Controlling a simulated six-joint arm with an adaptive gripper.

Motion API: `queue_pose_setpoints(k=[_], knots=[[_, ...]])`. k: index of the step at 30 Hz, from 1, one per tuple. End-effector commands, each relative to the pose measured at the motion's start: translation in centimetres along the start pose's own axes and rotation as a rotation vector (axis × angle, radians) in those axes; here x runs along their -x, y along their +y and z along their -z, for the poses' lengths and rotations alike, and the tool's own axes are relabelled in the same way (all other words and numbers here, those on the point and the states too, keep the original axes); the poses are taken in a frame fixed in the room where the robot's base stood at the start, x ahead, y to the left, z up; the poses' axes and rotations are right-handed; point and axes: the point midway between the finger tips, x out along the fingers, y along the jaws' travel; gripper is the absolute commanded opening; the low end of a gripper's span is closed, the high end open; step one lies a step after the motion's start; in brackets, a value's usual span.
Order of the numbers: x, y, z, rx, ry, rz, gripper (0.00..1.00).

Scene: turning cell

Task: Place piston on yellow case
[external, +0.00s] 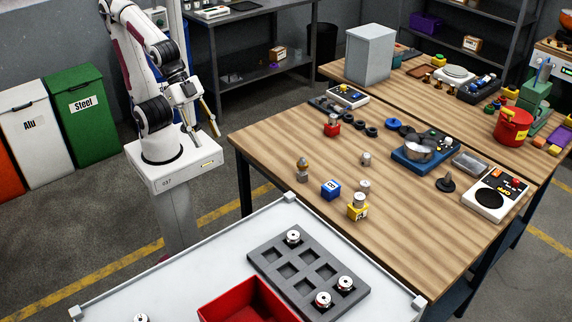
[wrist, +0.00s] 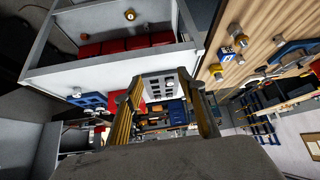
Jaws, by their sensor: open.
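The yellow case (external: 357,213) stands near the front edge of the wooden table. A silver cylindrical part that looks like a piston (external: 359,199) sits upright on it. Similar silver parts stand loose on the wood, one just behind the yellow case (external: 364,186) and one farther back (external: 366,158). Three silver round parts, one of them at the tray's upper corner (external: 293,237), sit in the grey tray (external: 272,259). My gripper (external: 206,131) is open and empty, high beside my base and well apart from the table. In the wrist view its open fingers (wrist: 160,76) frame distant clutter.
A red bin (external: 245,302) is beside the tray. A blue scale-like device with a bowl (external: 417,152) stands right. Bare wood lies at the table's front right.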

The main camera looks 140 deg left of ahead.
Motion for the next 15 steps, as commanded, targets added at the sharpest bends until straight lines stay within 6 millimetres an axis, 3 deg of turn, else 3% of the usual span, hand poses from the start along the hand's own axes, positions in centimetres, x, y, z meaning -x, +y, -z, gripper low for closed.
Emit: queue_pose_setpoints(k=[9, 15], knots=[[4.2, 2.1, -6.7, -0.056, -0.096, -0.052, 0.4], [5.4, 2.6, -9.1, -0.075, -0.132, -0.068, 0.4]])
